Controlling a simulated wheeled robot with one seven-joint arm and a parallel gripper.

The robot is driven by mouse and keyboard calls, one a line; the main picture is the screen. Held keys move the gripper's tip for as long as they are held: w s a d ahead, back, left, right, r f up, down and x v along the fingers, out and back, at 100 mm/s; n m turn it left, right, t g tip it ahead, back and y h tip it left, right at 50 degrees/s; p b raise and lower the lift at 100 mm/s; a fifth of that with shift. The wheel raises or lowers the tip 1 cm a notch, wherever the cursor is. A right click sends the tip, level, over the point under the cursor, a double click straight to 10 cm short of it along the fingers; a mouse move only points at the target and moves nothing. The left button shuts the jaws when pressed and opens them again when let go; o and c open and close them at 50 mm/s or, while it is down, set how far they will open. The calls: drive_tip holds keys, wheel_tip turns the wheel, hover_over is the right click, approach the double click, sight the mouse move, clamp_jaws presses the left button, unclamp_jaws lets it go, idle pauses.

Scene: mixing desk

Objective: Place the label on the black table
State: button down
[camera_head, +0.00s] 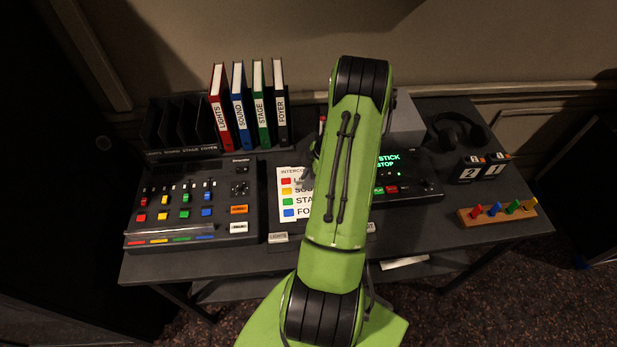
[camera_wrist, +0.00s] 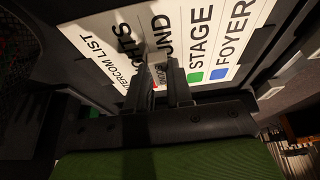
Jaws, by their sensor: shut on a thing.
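My gripper (camera_wrist: 165,88) is shut on a small pale label (camera_wrist: 158,73), seen nearly edge-on between the fingers with small lettering I cannot read. It is in front of the intercom list card (camera_wrist: 205,40), and I cannot tell whether it touches it. In the head view my green arm covers most of the gripper (camera_head: 306,178). The black table (camera_head: 430,222) carries all the equipment. A small white label reading LIGHTS (camera_head: 278,238) lies at its front edge, left of my arm. Another white label (camera_head: 371,228) shows partly to the right of my arm.
A control panel with coloured buttons (camera_head: 190,205) stands at the left, with upright binders (camera_head: 247,105) behind. A lit console (camera_head: 405,185), headphones (camera_head: 458,130), number blocks (camera_head: 480,168) and a wooden peg strip (camera_head: 497,211) are at right.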

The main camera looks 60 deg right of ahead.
drive_tip(key=shift+f, duration=0.3)
drive_tip(key=c, duration=0.9)
unclamp_jaws()
drive_tip(key=p+v, duration=0.2)
drive_tip(key=v, duration=1.4)
drive_tip(key=w+a+r+m+h, duration=0.15)
drive_tip(key=w+a+r, duration=0.25)
drive_tip(key=a+r, duration=0.45)
drive_tip(key=w+a+r+m+h, duration=0.15)
drive_tip(key=w+a+r, duration=0.35)
drive_tip(key=a, duration=0.7)
drive_tip(key=s+a+r+m, duration=0.1)
drive_tip(key=s+a, duration=0.3)
drive_tip(key=a, duration=0.1)
drive_tip(key=s+a+r+m+t, duration=0.1)
drive_tip(key=s+a+r+m, duration=0.1)
drive_tip(key=s+a, duration=0.2)
drive_tip(key=s+a+r+m+t+p, duration=0.1)
drive_tip(key=s+a+m, duration=0.1)
drive_tip(key=s+a, duration=0.2)
drive_tip(key=shift+s+a+r, duration=0.1)
drive_tip(key=shift+a+r, duration=0.05)
drive_tip(key=shift+a, duration=0.3)
drive_tip(key=shift+s+a+r, duration=0.1)
drive_tip(key=shift+s+a, duration=0.05)
drive_tip(key=shift+a, duration=0.35)
